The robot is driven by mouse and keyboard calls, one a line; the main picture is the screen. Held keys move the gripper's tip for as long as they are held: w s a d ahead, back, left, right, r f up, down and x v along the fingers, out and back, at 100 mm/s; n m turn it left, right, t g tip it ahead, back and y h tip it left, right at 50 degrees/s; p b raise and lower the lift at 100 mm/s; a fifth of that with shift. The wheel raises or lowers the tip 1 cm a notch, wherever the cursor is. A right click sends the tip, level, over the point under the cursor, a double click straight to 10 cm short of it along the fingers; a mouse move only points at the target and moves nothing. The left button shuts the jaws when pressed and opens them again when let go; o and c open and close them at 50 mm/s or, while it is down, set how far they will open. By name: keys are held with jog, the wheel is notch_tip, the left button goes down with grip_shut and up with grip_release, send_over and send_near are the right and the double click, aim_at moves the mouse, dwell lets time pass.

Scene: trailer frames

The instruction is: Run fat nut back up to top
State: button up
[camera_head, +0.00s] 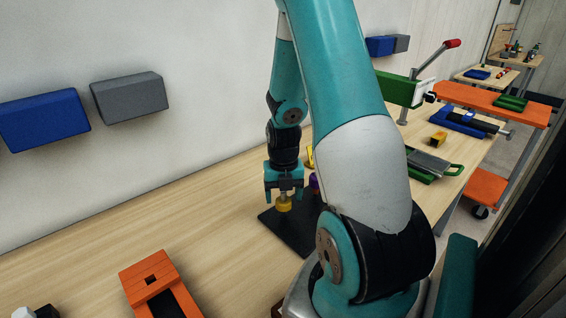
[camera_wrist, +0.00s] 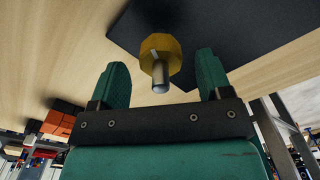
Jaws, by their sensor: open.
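A thick yellow nut (camera_head: 284,204) sits low over a dark base plate (camera_head: 287,236) on the wooden table. In the wrist view the nut (camera_wrist: 174,47) is around a metal rod (camera_wrist: 160,78) whose end points toward the camera. The plate (camera_wrist: 235,25) lies behind it. My gripper (camera_head: 284,194) points down just above the nut. In the wrist view my gripper (camera_wrist: 162,74) is open, with a green finger on each side of the rod and a gap to both. How far the nut is from the plate is hard to tell.
A purple piece (camera_head: 314,182) stands close to the right of my gripper, partly hidden by my arm. An orange block (camera_head: 150,280) is at the front left. A green-handled tool (camera_head: 435,164) and a blue vise (camera_head: 462,121) are at right.

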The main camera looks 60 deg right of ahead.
notch_tip(320, 180, up, 15)
jog(key=shift+f+b, duration=0.2)
jog(key=shift+b, duration=0.2)
